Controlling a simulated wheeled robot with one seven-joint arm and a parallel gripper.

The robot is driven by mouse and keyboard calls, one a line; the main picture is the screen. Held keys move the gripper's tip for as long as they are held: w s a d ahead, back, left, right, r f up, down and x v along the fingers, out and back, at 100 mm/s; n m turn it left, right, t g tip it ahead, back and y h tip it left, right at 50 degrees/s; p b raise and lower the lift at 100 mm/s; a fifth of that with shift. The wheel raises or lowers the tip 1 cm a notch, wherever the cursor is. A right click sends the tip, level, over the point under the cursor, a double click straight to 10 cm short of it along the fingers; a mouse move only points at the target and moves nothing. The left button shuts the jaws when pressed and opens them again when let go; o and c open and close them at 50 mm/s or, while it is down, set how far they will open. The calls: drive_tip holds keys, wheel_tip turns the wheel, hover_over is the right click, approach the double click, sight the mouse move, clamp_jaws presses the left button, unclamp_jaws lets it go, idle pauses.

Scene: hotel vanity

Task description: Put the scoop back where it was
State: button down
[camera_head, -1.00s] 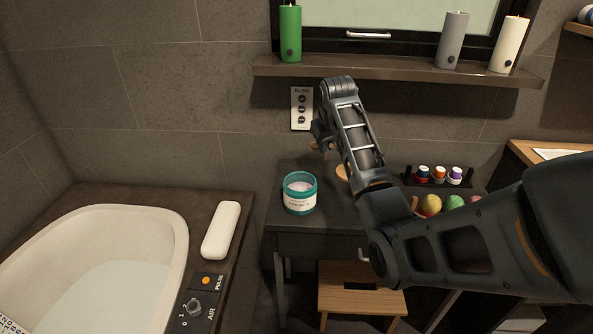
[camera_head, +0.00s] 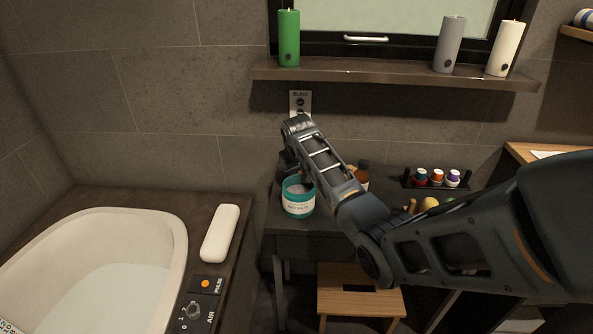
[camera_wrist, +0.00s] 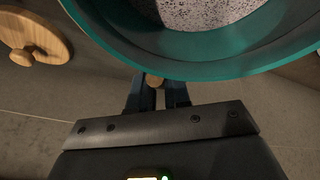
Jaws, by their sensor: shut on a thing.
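The jar labelled as bath salts (camera_head: 298,207) is teal-rimmed and stands open on the dark vanity top. In the wrist view its teal rim (camera_wrist: 225,62) fills the top, with grainy pale salts (camera_wrist: 205,10) inside. My gripper (camera_wrist: 157,90) is shut on a small wooden piece, the scoop's handle (camera_wrist: 153,81), close to the rim. The rest of the scoop is hidden, so I cannot tell whether it is inside the jar. In the head view my gripper (camera_head: 291,165) is at the jar's upper back left, partly hidden by my wrist.
A round wooden lid with a knob (camera_wrist: 35,38) lies beside the jar. A brown bottle (camera_head: 362,174) and a rack of small bottles (camera_head: 437,179) stand to the right. A shelf with candles (camera_head: 400,73) hangs above. The bathtub (camera_head: 95,260) is at left.

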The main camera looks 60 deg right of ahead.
drive_tip(key=shift+f, duration=0.15)
drive_tip(key=c, duration=1.1)
unclamp_jaws()
drive_tip(key=v, duration=1.2)
drive_tip(key=shift+d+r, duration=0.1)
drive_tip(key=shift+r, duration=0.15)
